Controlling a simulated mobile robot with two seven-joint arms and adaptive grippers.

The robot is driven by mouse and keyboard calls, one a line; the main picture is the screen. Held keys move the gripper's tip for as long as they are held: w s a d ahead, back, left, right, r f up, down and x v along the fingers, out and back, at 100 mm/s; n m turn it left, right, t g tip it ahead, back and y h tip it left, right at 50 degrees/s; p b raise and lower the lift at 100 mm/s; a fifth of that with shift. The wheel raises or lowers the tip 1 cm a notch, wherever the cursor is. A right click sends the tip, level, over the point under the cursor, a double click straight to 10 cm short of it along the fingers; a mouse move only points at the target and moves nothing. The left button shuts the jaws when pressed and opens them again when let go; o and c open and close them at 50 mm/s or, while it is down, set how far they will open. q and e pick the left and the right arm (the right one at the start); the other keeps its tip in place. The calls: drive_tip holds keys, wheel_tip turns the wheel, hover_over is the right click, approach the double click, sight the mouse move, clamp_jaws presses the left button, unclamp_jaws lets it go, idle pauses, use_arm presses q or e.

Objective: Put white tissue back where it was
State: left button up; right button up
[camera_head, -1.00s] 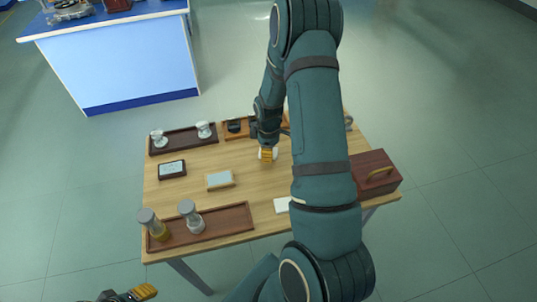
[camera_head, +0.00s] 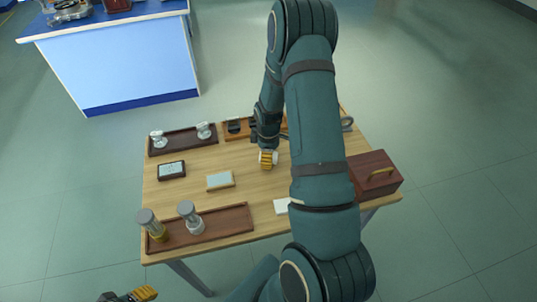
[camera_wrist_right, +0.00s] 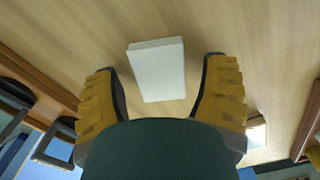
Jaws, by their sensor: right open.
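A white block (camera_wrist_right: 157,72), which looks like the white tissue, shows in the right wrist view against the wooden table. It lies between the two yellow fingers of my right gripper (camera_wrist_right: 160,85), with a gap on each side. In the head view my right gripper (camera_head: 268,159) is low over the middle of the table, with white showing beside its yellow fingertip. Another flat white piece (camera_head: 282,206) lies near the table's front edge, partly hidden by my right arm. My left gripper (camera_head: 130,295) is at the bottom edge, mostly cut off.
The wooden table (camera_head: 252,205) holds a front tray (camera_head: 228,224) with two hourglass-like objects, a back tray (camera_head: 180,142), a dark framed block (camera_head: 171,170), a pale block (camera_head: 220,180) and a brown box (camera_head: 374,178). A blue-white bench (camera_head: 115,65) stands behind left.

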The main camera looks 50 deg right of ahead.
wheel_tip(320, 180, up, 12)
drive_tip(key=p, duration=0.1)
drive_tip(key=shift+p, duration=0.4)
drive_tip(key=shift+r, duration=0.15)
